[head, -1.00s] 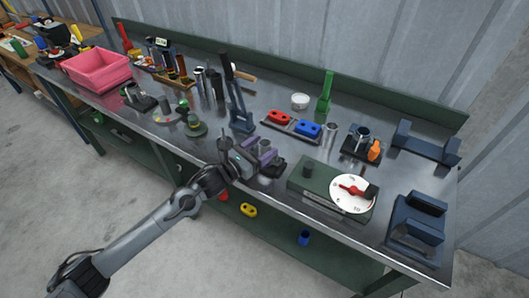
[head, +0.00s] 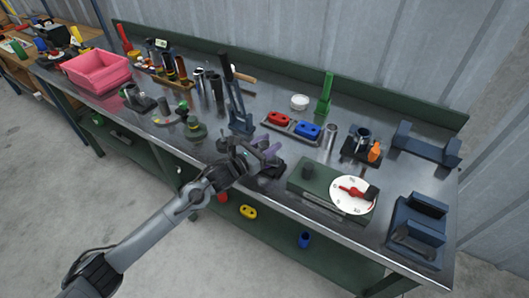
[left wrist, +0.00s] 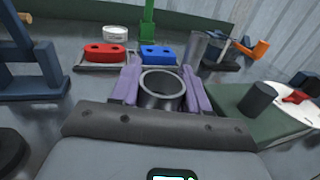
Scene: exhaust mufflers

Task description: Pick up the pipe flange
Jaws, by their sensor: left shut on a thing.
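My left gripper (head: 268,148) is at the front edge of the bench, its purple fingers pointing over the bench top. In the left wrist view, the fingers (left wrist: 162,88) are shut on a dark, hollow metal ring, which I take to be the pipe flange (left wrist: 162,103). One finger is on each side of it, and its open top faces up. In the head view the flange is hard to make out at the fingers. Its lower part is hidden by the gripper body in the wrist view. My right gripper is in neither view.
A small black block (head: 274,169) sits close beside the gripper. A green box with a white dial (head: 352,195) stands to the right. Behind are a tray with red (head: 279,118) and blue (head: 308,130) two-hole pieces. A tall dark-blue lever tool (head: 238,105) stands behind left.

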